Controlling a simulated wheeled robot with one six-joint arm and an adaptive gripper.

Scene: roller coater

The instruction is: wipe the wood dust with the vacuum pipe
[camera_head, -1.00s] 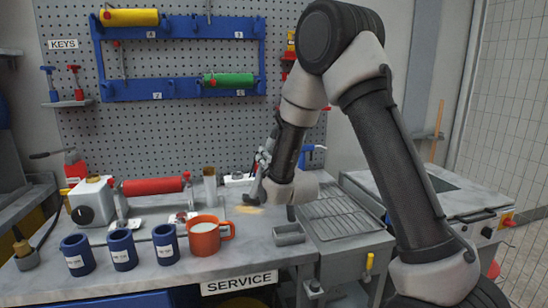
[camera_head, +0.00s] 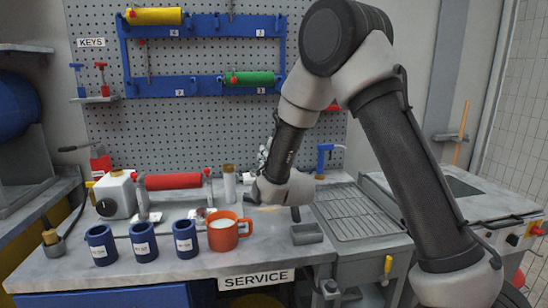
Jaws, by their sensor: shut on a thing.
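The wood dust is a small tan patch (camera_head: 268,208) on the grey bench top, right of the orange mug and close beside my wrist. It is partly covered by my wrist. My gripper (camera_head: 263,158) is at the end of the arm, low over the bench just behind the dust, mostly hidden by the wrist. It is shut on the vacuum pipe, of which only a small dark part (camera_head: 256,190) seems to show left of the wrist. I cannot tell whether the pipe touches the dust.
The orange mug (camera_head: 222,238) of white liquid stands near the dust. Blue labelled cups (camera_head: 144,247) stand left of it. A grey tray (camera_head: 306,238) and wire rack (camera_head: 358,222) lie to the right. A red roller (camera_head: 173,181) and an upright metal cylinder (camera_head: 229,186) stand behind.

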